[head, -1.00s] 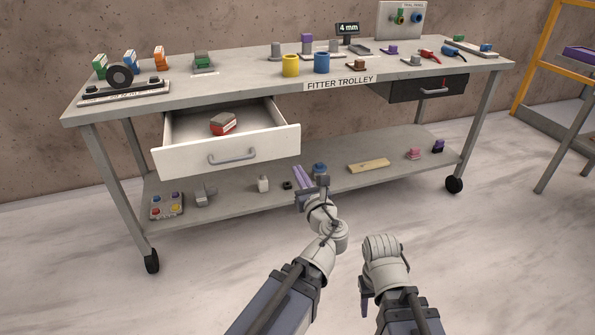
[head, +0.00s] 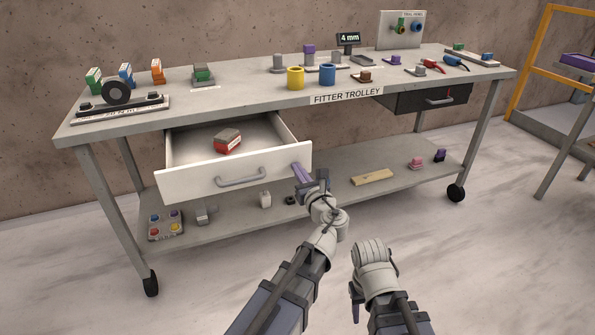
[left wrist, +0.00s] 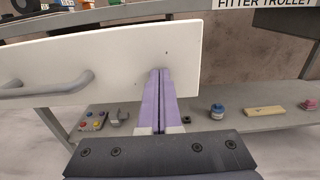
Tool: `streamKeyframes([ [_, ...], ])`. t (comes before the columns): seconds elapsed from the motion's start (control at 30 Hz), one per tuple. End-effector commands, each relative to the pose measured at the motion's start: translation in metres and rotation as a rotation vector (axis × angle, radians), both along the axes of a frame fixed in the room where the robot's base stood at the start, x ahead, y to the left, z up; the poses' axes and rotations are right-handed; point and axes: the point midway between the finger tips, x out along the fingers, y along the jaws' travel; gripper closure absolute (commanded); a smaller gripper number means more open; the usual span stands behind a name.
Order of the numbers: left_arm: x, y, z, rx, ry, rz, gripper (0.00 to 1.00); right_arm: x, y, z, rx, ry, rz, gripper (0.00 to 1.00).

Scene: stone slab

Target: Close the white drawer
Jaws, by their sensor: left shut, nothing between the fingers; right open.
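The white drawer (head: 195,184) hangs open under the left part of the trolley top, with a grey handle (head: 241,179) on its front. A red and grey box (head: 228,141) lies inside it. My left gripper (head: 299,172) is shut and empty, its purple fingers at the right end of the drawer front. In the left wrist view the fingertips (left wrist: 160,74) overlap the white front (left wrist: 130,62), right of the handle (left wrist: 45,85); I cannot tell if they touch it. My right gripper (head: 356,302) is low in front of the trolley, mostly hidden by its own wrist, clear of the drawer.
The trolley top (head: 235,98) bears several parts, including a yellow cup (head: 295,78) and a blue cup (head: 327,75). A dark drawer (head: 425,99) sits at the right. The lower shelf (head: 330,173) holds small items. The floor in front is clear.

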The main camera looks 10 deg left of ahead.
Motion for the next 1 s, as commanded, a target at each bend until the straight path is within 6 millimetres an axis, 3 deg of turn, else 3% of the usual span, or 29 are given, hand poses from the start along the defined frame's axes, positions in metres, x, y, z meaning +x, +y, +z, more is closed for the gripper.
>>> streamKeyframes([
  [0.27,0.022,0.014,0.0,0.0,0.0,0.003,1.0,0.0,0.0,0.0,0.0,0.0,0.0,0.5],
  [0.8,0.139,0.092,0.0,0.0,0.0,0.003,1.0,0.0,0.0,0.0,0.0,0.0,0.0,0.5],
  [1.0,0.172,0.115,0.0,0.0,0.0,0.002,1.0,0.0,0.0,0.0,0.0,0.0,0.0,0.5],
])
